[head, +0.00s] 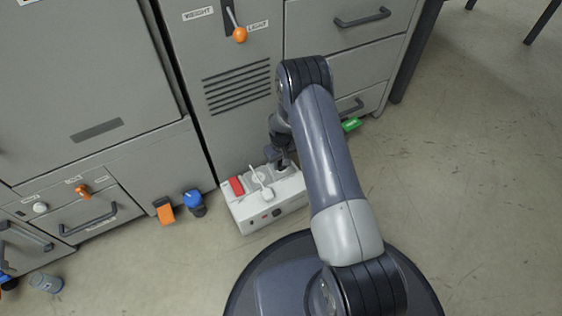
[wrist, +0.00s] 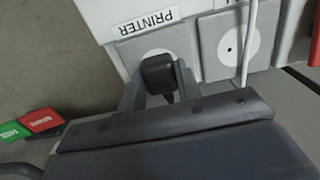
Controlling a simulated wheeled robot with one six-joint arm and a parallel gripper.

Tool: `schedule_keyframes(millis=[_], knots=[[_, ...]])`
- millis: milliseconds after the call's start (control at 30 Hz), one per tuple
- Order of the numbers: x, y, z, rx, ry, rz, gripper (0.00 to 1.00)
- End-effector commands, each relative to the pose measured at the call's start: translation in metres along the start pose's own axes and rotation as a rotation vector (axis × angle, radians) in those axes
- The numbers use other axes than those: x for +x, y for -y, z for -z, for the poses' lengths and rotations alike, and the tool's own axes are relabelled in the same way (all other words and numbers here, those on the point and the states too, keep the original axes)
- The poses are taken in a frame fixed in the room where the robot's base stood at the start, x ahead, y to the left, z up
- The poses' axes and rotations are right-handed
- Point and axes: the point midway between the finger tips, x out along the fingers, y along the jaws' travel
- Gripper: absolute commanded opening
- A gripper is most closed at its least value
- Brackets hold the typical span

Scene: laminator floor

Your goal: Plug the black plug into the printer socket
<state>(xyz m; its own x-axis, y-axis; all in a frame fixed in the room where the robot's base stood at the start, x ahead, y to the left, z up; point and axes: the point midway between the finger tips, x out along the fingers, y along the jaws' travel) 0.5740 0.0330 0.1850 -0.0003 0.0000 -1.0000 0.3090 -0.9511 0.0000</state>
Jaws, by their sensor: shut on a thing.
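My gripper (wrist: 158,82) is shut on the black plug (wrist: 158,72), with one finger on each side of it. The plug is in front of the socket plate under the PRINTER label (wrist: 148,21), covering part of the printer socket (wrist: 150,52). I cannot tell whether the plug touches the socket or is in it. In the head view my gripper (head: 281,160) is over the right end of the white socket box (head: 262,215), and the plug is hidden.
A white plug (head: 265,192) with a cable sits on the box's middle, beside a red part (head: 236,186). Grey cabinets (head: 235,140) stand behind. An orange item (head: 164,210) and a blue-topped item (head: 194,203) are left of the box. A green block (head: 351,124) lies right. Right floor is clear.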

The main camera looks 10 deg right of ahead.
Motion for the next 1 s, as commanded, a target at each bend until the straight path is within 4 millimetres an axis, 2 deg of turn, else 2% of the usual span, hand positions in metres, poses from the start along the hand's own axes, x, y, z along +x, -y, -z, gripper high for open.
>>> schedule_keyframes(millis=[133, 167, 433, 600, 867, 1000], knots=[[0.0016, 0.0, 0.0001, 0.0, 0.0, 0.0, 0.1], [0.0014, -0.0001, 0.0002, 0.0, 0.0, 0.0, 0.34], [0.0013, -0.0001, 0.0001, 0.0, 0.0, 0.0, 0.56], [0.0013, 0.0, 0.0001, 0.0, 0.0, 0.0, 0.58], [0.0013, 0.0, 0.0, 0.0, 0.0, 0.0, 0.78], [0.0013, 0.0, 0.0, 0.0, 0.0, 0.0, 0.8]])
